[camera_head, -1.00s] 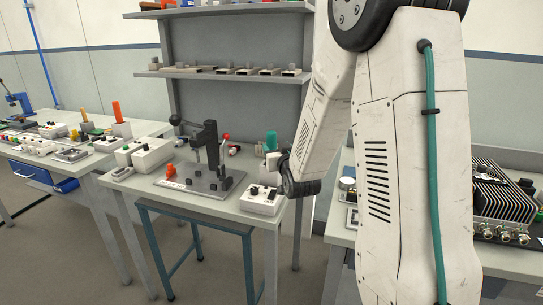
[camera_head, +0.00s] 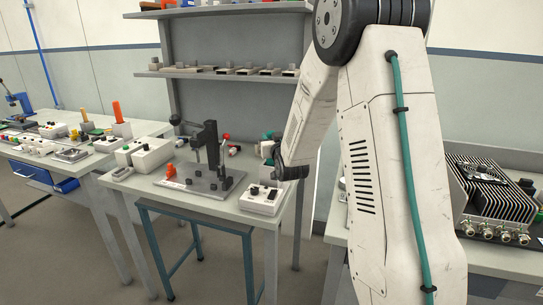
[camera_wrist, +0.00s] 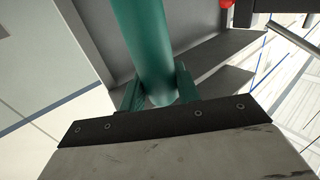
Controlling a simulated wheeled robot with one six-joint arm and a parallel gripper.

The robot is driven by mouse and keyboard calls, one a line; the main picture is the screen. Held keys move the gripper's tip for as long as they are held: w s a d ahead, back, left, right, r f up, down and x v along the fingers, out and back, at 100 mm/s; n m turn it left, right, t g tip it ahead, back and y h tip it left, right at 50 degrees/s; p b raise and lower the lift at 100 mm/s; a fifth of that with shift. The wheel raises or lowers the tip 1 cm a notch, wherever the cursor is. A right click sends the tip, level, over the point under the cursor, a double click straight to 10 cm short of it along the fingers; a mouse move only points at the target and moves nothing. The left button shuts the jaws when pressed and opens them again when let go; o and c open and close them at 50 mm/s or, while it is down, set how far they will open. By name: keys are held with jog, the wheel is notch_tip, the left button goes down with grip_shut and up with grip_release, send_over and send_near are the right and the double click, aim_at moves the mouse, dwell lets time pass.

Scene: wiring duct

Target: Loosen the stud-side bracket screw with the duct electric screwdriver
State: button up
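A green cylinder (camera_wrist: 146,45), which looks like the electric screwdriver's body, stands between the two green fingers of my gripper (camera_wrist: 160,92) in the wrist view. The fingers sit against both its sides, so my gripper looks shut on it. Its far end runs out of the top of the picture. In the head view a bit of teal (camera_head: 267,136) shows beside my wrist, over the back of the middle bench; the rest of my gripper is hidden behind my arm. I cannot make out the stud-side bracket or its screw in either view.
The middle bench (camera_head: 135,186) bears a dark press-like fixture (camera_head: 209,160) with a red-tipped lever and a white control box (camera_head: 261,200) close below my wrist. A grey shelf rack (camera_head: 240,40) stands behind. A finned black unit (camera_head: 489,190) is on the right bench.

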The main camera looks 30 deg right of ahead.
grip_shut()
jog(key=shift+r, duration=0.1)
notch_tip(320, 180, up, 18)
dwell(0.5)
notch_tip(320, 180, up, 11)
jog(key=shift+r, duration=0.2)
dwell(0.9)
